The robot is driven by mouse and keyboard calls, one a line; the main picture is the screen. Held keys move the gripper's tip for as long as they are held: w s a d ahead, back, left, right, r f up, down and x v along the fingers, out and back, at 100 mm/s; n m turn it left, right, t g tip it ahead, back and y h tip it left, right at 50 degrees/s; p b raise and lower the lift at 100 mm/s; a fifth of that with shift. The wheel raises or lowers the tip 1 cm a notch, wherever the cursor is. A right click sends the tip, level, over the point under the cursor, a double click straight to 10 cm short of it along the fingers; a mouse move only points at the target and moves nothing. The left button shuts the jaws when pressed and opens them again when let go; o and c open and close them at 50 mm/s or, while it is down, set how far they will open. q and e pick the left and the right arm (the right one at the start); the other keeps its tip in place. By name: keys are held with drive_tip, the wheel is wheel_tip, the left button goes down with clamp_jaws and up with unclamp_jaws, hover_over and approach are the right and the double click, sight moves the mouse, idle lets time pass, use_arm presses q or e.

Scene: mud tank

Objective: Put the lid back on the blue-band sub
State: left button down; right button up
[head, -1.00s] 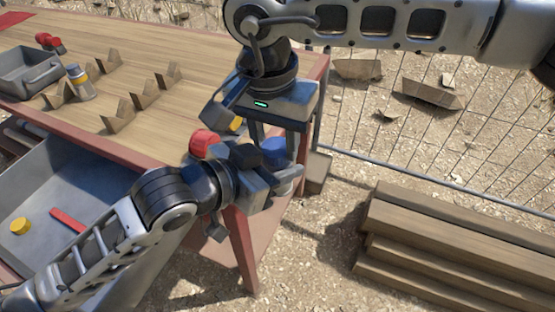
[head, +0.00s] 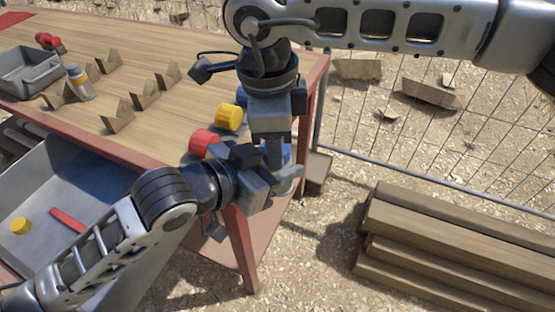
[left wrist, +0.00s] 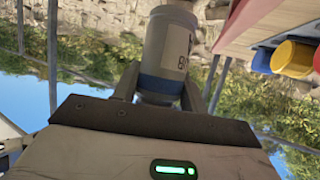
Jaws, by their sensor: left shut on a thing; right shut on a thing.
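The grey sub (left wrist: 168,45) with a blue band shows upright between the fingers of my left gripper in the left wrist view, where the picture is upside down. My left gripper (head: 275,185) is shut on it past the table's right corner. My right gripper (head: 274,155) points down just above and is shut on a blue lid (head: 287,153), mostly hidden by its finger. The lid is over the sub's place; I cannot tell whether they touch. The left gripper hides most of the sub in the head view.
A yellow cap (head: 228,116), a red cap (head: 203,142) and a blue cap (left wrist: 262,60) stand along the table edge close by. The wooden table (head: 165,130) carries wooden cradles and a grey tray (head: 30,72). A wire fence (head: 450,140) and stacked planks (head: 455,245) stand right.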

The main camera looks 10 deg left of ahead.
drive_tip(key=o, duration=1.1)
drive_tip(key=shift+s, duration=0.1)
drive_tip(key=shift+s+a+r, duration=0.1)
drive_tip(key=shift+r, duration=2.15)
drive_tip(key=shift+c, duration=0.5)
drive_tip(key=n, duration=0.2)
drive_tip(key=r+n, duration=0.1)
drive_tip(key=shift+a+r+n, duration=0.1)
drive_tip(key=shift+r+n, duration=0.05)
drive_tip(key=shift+n, duration=0.25)
drive_tip(key=n, duration=0.1)
drive_tip(key=r+n, duration=0.1)
drive_tip(key=n, duration=0.2)
drive_tip(key=shift+r+n, duration=0.3)
drive_tip(key=shift+r, duration=0.05)
